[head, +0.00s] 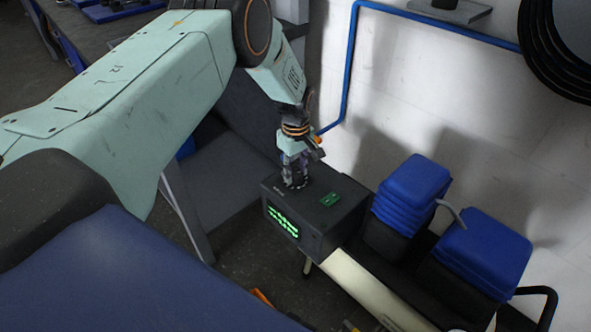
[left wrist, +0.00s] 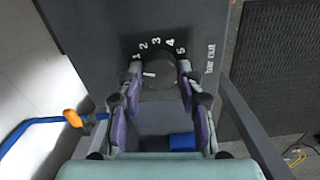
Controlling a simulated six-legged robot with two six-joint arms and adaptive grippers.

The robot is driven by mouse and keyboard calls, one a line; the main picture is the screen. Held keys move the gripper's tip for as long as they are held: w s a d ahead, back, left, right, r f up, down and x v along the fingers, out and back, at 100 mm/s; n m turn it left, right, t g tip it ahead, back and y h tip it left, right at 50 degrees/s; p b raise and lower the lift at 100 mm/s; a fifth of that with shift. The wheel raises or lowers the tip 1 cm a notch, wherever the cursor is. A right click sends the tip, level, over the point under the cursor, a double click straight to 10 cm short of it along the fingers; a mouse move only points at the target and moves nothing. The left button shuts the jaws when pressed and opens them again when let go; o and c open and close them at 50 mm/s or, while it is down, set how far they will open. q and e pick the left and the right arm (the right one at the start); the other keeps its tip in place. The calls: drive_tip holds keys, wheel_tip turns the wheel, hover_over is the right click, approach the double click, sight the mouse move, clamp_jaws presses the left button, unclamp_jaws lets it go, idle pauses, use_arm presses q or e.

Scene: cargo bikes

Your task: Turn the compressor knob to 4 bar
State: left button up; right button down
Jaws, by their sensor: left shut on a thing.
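The compressor (head: 345,212) is a dark box with a green lit display on its front, below my left gripper (head: 295,180). The left gripper points down at its top. In the left wrist view the dark round knob (left wrist: 159,74) sits between the two fingers of this gripper (left wrist: 158,82), which are shut on its sides. A scale from 1 to 5 (left wrist: 156,42) runs around the knob's far side, with "bar" lettering at the right. A short white mark on the knob points left, around or just below the 1. The head view hides the knob. My right gripper is not in view.
A small green part (head: 330,199) is on the compressor's top, right of the gripper. Blue containers (head: 487,250) stand to the right. A blue pipe (head: 350,60) runs along the white wall behind, and a black hose coil (head: 548,55) hangs at upper right.

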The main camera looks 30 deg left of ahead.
use_arm(q)
drive_tip(key=shift+m, duration=0.3)
drive_tip(key=m, duration=0.3)
drive_tip(key=shift+m+p, duration=0.3)
drive_tip(key=shift+p, duration=0.1)
drive_tip(key=m, duration=1)
drive_tip(key=shift+m, duration=0.4)
drive_tip(key=m, duration=0.5)
drive_tip(key=shift+m, duration=0.3)
drive_tip(key=o, duration=1.2)
drive_tip(key=shift+c, duration=0.2)
